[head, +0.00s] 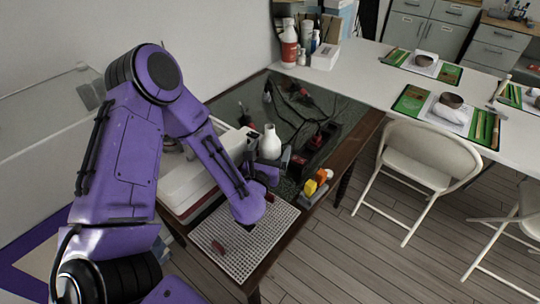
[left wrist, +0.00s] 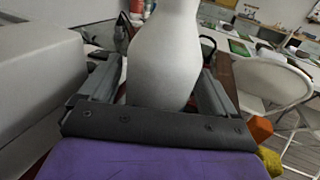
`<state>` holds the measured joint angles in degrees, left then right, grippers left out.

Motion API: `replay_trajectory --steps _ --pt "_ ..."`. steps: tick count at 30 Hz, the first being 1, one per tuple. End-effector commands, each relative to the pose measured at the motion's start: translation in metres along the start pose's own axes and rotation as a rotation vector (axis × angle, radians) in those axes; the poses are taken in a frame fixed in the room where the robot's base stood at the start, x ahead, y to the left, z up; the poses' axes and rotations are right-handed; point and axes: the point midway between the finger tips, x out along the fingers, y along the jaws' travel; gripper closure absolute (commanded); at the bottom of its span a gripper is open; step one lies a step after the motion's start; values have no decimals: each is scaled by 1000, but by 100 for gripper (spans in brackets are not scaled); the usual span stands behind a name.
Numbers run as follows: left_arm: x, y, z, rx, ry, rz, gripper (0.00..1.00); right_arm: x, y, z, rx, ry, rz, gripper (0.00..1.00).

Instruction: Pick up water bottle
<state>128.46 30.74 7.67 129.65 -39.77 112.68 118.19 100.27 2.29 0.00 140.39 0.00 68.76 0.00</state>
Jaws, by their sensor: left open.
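The water bottle, as I take it, is the white vase-shaped bottle (head: 270,142) standing upright on the dark table in the head view. In the left wrist view the white bottle (left wrist: 166,55) fills the space between my two fingers, its top cut off by the frame edge. My left gripper (head: 268,161) is open, with a finger on each side of the bottle's lower body. I cannot tell whether either finger touches it. The bottle's base is hidden by the gripper in the head view. My right gripper is not in view.
A white appliance (head: 190,180) stands left of the bottle. A white grid mat (head: 230,262) lies in front. Orange and yellow blocks (head: 317,183) sit at the right edge. Dark branches (head: 290,98) lie behind. A folding chair (head: 428,160) stands to the right.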

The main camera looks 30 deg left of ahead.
Motion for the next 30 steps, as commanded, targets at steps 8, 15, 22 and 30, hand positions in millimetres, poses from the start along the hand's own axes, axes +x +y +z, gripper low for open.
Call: replay_trajectory --steps 8,15,22,30 --pt "16 1 0 0 1 2 10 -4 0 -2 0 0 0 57" --pt "16 1 0 0 0 2 65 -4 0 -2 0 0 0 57" --pt "16 1 0 -1 -1 1 73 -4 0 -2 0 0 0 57" --pt "16 1 8 -2 -3 3 73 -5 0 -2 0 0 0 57"
